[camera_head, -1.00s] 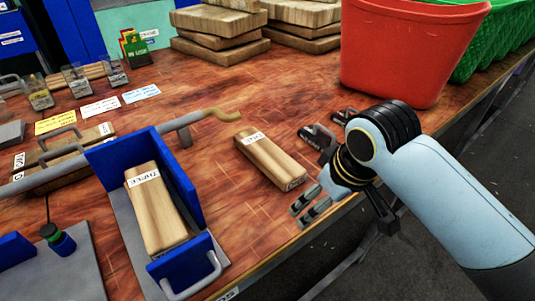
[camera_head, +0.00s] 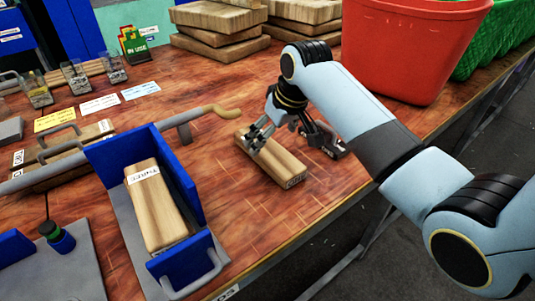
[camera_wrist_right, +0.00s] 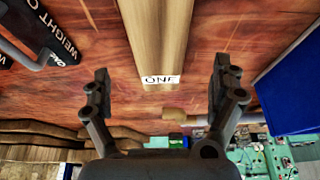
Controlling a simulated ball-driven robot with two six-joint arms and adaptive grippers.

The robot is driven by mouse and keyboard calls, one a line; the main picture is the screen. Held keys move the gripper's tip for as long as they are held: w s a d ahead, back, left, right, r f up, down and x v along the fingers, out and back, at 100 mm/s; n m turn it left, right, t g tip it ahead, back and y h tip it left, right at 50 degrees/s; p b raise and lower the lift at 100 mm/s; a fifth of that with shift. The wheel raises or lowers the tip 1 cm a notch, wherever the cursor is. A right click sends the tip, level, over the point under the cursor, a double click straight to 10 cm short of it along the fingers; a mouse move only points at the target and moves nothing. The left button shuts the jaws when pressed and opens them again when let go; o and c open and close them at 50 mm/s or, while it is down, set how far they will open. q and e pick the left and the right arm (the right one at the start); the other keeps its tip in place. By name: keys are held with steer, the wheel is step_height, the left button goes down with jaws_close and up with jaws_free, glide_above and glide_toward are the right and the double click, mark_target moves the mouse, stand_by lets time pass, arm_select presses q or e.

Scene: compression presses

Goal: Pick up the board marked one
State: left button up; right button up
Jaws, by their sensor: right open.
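The board marked ONE (camera_head: 283,166) is a long wooden block lying flat on the table, right of the blue press. In the right wrist view the board (camera_wrist_right: 160,40) shows its white ONE label, close to the middle between my fingers. My right gripper (camera_head: 259,138) is over the board's far end and hides its label in the head view. In the right wrist view my right gripper (camera_wrist_right: 160,82) is open, one finger on each side of the board, with nothing held. I cannot tell the exact height above it. My left gripper is not in view.
A board marked THREE (camera_head: 158,210) lies in the blue press (camera_head: 190,190). A black weight (camera_head: 326,143) sits close right of board ONE, and shows in the wrist view (camera_wrist_right: 40,32). A red bin (camera_head: 405,50) stands at back right.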

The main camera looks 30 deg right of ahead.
mark_target(268, 148)
steer(key=x, duration=0.5)
steer(key=shift+s+f, duration=0.1)
steer(key=shift+f, duration=0.05)
steer(key=c, duration=1.5)
